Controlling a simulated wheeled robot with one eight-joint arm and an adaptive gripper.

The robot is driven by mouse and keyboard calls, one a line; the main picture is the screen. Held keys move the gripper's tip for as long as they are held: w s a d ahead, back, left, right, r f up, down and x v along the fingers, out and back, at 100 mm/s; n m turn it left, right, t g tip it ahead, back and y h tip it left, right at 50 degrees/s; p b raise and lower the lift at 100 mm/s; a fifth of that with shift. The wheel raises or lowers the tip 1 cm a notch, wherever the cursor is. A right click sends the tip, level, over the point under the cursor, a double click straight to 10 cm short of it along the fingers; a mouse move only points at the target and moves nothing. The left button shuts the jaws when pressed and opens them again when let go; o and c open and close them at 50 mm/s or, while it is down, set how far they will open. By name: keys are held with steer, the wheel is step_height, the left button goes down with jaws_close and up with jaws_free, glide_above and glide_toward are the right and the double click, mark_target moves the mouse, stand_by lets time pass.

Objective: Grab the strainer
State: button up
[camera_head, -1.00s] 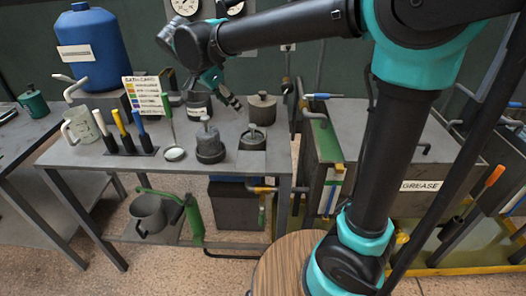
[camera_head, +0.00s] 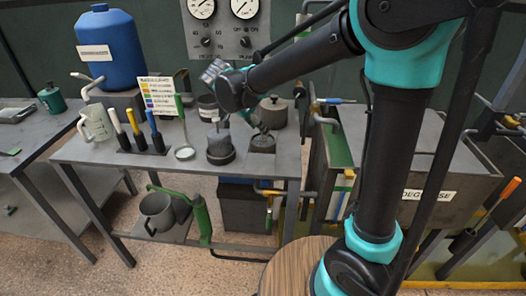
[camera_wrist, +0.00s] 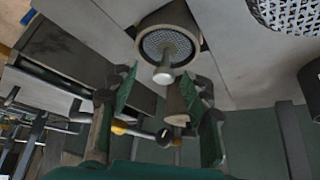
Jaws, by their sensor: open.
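The strainer appears to be the round, dark-rimmed cup with a mesh inside and a pale knobbed handle (camera_wrist: 167,45), at the top middle of the wrist view. In the head view it seems to be the small dark piece (camera_head: 262,143) at the right of the rack table. My gripper (camera_wrist: 165,98) is open, its green-padded fingers spread on either side below the handle in the wrist view, with nothing held. In the head view my gripper (camera_head: 257,125) is above that piece, partly hidden by my arm.
A second dark mesh piece (camera_head: 220,148) stands just left on the table (camera_head: 100,152), and a lidded pot (camera_head: 273,112) stands behind. Screwdriver-like handles (camera_head: 136,130), a colour-coded card (camera_head: 158,96) and a blue drum (camera_head: 101,48) are farther left. A labelled tank (camera_head: 440,180) stands at right.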

mark_target(260, 140)
steer(key=x, duration=0.5)
steer(key=shift+w+a, duration=0.15)
steer(key=shift+w, duration=0.2)
jaws_close()
stand_by(0.3)
